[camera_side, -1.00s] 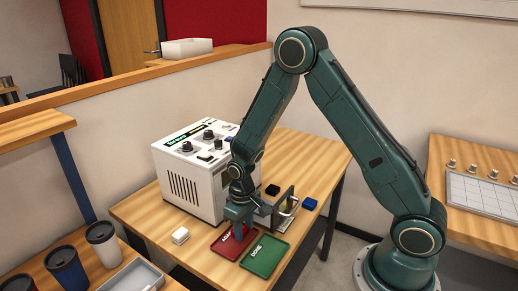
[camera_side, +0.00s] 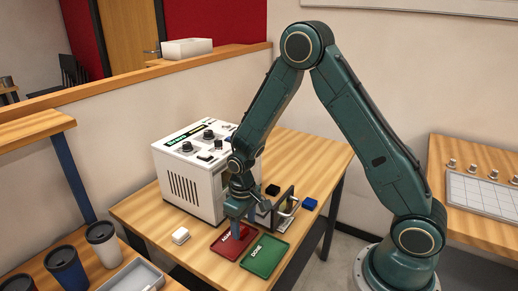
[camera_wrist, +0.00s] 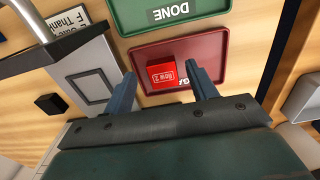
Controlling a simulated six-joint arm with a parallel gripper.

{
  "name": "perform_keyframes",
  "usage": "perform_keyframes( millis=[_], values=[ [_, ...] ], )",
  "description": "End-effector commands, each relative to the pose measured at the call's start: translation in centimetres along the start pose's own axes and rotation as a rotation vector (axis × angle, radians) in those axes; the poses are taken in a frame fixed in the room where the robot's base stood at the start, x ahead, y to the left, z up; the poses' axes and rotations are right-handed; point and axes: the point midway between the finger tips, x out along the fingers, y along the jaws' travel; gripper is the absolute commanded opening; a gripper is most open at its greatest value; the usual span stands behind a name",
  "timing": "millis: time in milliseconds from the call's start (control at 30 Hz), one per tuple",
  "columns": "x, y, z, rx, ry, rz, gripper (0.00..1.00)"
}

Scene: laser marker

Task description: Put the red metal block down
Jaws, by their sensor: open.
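The red block (camera_wrist: 162,75) lies on the red tray (camera_wrist: 212,48) in the wrist view, with small white marking on its top. My gripper (camera_wrist: 163,82) is open, with one finger on each side of the block and a gap to both. In the side view my gripper (camera_side: 236,228) is low over the red tray (camera_side: 222,249). The block is hidden there behind the fingers.
A green tray (camera_side: 265,257) marked DONE lies right beside the red one. The white marker machine (camera_side: 188,170) stands behind left. A metal fixture (camera_side: 284,208), black block (camera_side: 272,190), blue block (camera_side: 309,203) and white block (camera_side: 180,236) are on the table.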

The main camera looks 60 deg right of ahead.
Motion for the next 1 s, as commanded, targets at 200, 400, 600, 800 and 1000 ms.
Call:
perform_keyframes(
  millis=[200,400,600,800,1000],
  values=[
    [-2.8,-0.1,-0.1,-0.002,0.004,-0.002,0.57],
    [-5.7,-0.1,-0.1,-0.003,0.005,-0.003,0.57],
    [-8.4,-0.1,-0.1,-0.003,0.004,-0.003,0.57],
    [-10.1,-0.1,0.0,-0.003,0.001,-0.003,0.57],
    [-10.6,-0.1,0.0,-0.003,0.000,-0.003,0.57]
  ],
)
